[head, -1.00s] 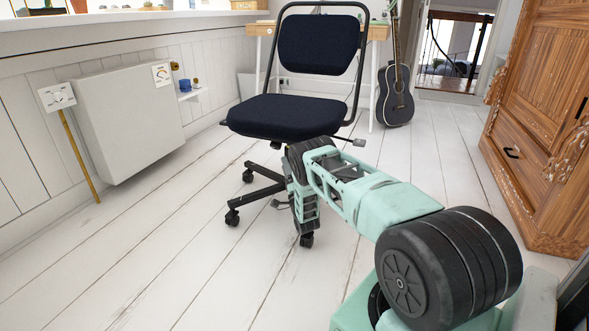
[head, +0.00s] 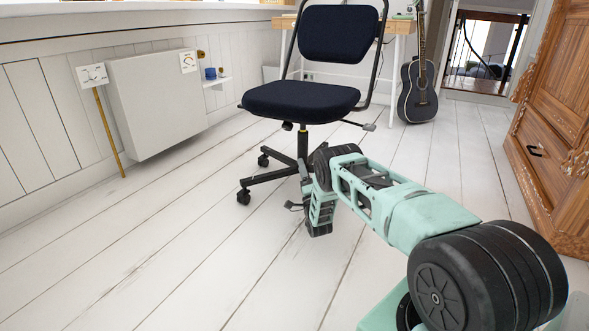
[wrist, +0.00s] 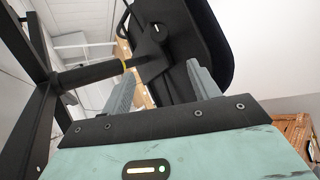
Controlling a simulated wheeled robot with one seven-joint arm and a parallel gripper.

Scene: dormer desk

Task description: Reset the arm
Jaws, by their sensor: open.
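My arm reaches from the lower right of the head view and bends down in front of the office chair. My gripper (wrist: 161,70) shows in the wrist view with its two grey fingers spread apart and nothing held between them. In the head view the gripper end is small and partly hidden by my arm, low beside the chair's base. The dark blue office chair (head: 300,101) also fills much of the wrist view (wrist: 205,45), with its underside and seat beyond the fingers. I cannot tell whether the fingers touch it.
A wooden cabinet (head: 558,135) stands at the right and a dark guitar (head: 418,92) leans at the back. A white wall panel (head: 158,105) is at the left. A desk (head: 403,27) stands behind the chair. The plank floor (head: 150,240) at front left is clear.

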